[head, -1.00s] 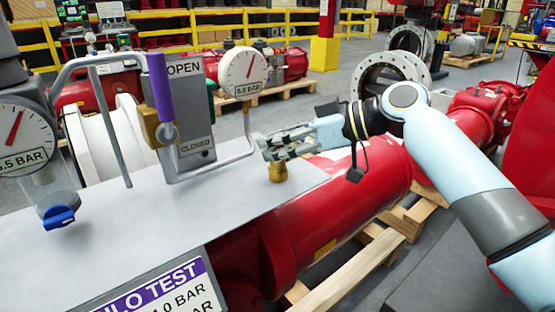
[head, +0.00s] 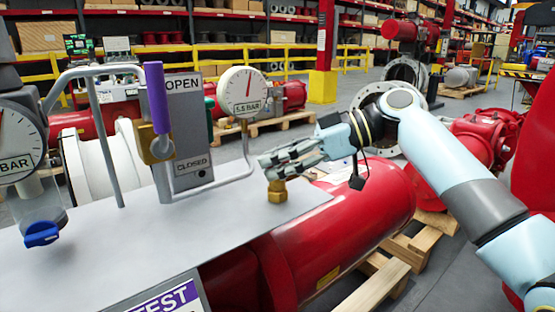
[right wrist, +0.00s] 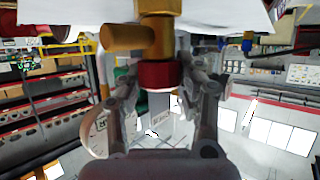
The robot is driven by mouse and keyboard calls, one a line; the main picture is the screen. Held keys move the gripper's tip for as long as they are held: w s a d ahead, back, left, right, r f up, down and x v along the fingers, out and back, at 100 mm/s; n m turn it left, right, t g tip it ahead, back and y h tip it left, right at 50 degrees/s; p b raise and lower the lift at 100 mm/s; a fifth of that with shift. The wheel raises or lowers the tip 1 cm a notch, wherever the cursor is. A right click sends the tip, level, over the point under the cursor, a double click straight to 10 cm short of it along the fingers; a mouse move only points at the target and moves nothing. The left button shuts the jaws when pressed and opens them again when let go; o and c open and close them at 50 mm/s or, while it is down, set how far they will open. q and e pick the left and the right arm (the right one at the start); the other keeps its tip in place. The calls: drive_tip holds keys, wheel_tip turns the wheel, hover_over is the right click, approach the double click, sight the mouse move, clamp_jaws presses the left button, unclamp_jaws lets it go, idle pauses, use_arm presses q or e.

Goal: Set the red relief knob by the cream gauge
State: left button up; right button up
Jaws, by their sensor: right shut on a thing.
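The red relief knob (right wrist: 158,75) shows in the right wrist view, on a brass valve body (right wrist: 150,40) with a side stub. My right gripper (right wrist: 165,88) has its fingers on both sides of the knob and is shut on it. In the head view my right gripper (head: 272,162) is just above the brass body (head: 277,191) and its fingers hide the knob. The cream gauge (head: 243,92) stands left of the gripper, reads about 5.5 BAR, and its needle points nearly straight up. My left gripper is not in view.
A purple lever (head: 157,97) stands by a grey OPEN/CLOSED plate (head: 188,125). Bent tubing (head: 225,180) runs from the cream gauge. A second gauge (head: 15,145) with a blue tap (head: 41,234) is at the left. The grey panel (head: 130,245) is otherwise clear in front.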

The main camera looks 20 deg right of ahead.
drive_tip(key=o, duration=1.2)
wheel_tip(320, 180, up, 10)
drive_tip(key=shift+f, duration=0.1)
